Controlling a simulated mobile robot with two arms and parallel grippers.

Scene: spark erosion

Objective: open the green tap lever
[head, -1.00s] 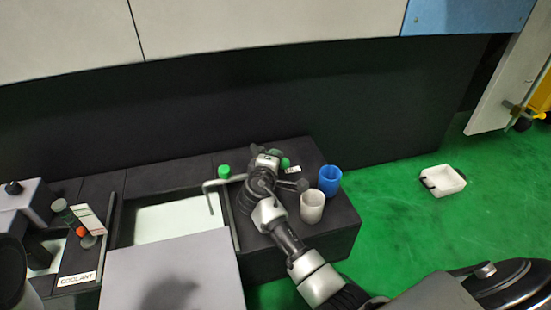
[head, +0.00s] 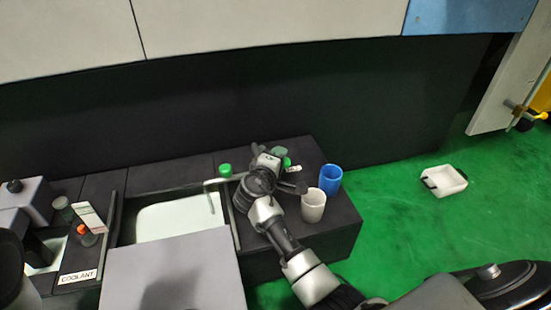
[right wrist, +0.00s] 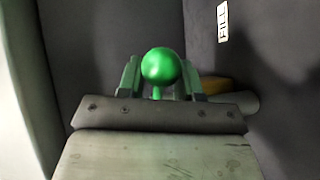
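A green ball-shaped knob (right wrist: 161,67) on a short stem sits between the two fingers of my right gripper (right wrist: 162,78) in the right wrist view. The fingers stand one on each side of the ball, and they look spread; whether either touches it I cannot tell. In the head view my right gripper (head: 270,160) points down over the dark bench top, mostly hiding a green part (head: 280,152) beside a small white label. A separate green cap (head: 225,170) stands by the bent grey pipe (head: 213,196) over the basin. My left gripper does not show.
A white cup (head: 313,206) and a blue cup (head: 330,179) stand close right of my right gripper. A label reading FILL (right wrist: 222,20) shows in the wrist view. A white basin (head: 175,220) lies left. A white tray (head: 444,181) is on the green floor.

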